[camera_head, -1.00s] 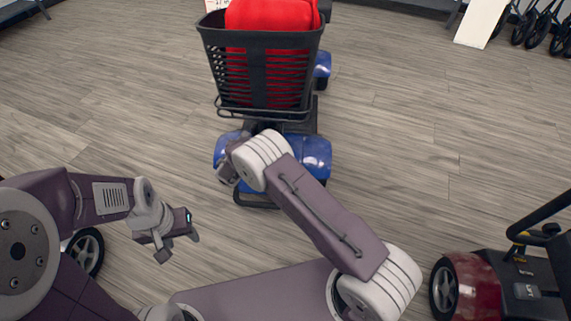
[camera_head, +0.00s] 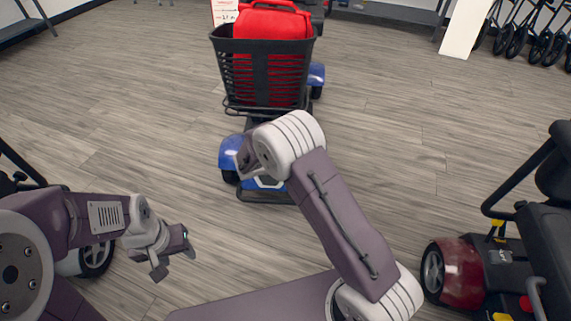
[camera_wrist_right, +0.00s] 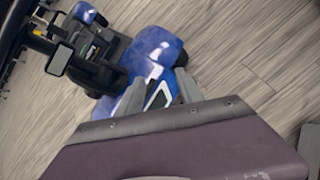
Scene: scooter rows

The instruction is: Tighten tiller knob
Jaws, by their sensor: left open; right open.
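A blue scooter (camera_head: 232,152) stands ahead of me in the head view, with a black front basket (camera_head: 262,75) holding a red bag (camera_head: 272,24). Its blue body (camera_wrist_right: 152,52) also shows in the right wrist view. I cannot make out the tiller knob; the basket and my right arm cover much of the scooter's front. My right gripper (camera_wrist_right: 160,94) is open and empty, its two fingers pointing toward the blue bodywork. In the head view my right arm's wrist mostly hides it. My left gripper (camera_head: 176,262) is open and empty above the floor at lower left.
A red scooter (camera_head: 462,272) with a black seat stands close on the right. Another scooter's wheel (camera_head: 97,256) shows at lower left beside my left arm. A white pillar (camera_head: 465,28) and several parked wheeled items stand at the back right. Wood floor is clear around the blue scooter.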

